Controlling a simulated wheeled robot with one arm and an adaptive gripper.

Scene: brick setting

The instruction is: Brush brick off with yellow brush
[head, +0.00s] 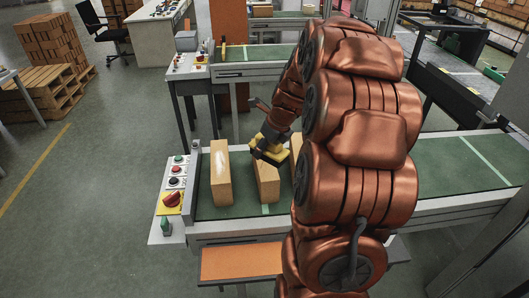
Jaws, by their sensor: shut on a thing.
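A tan brick (221,180) with a white dusty patch near its far end lies on the green conveyor belt (236,205), at the left of a row. A second brick (267,183) lies in the middle, and a third brick (296,168) at the right is partly hidden by my arm. My gripper (268,148) is shut on a yellow brush (279,157) over the far end of the middle brick. The brush is small and its bristles are hidden, so I cannot tell whether it touches that brick.
A control panel (174,187) with buttons and a red knob stands at the belt's left end. An orange step or shelf (240,262) sits below the front edge. Another conveyor (255,53) stands behind.

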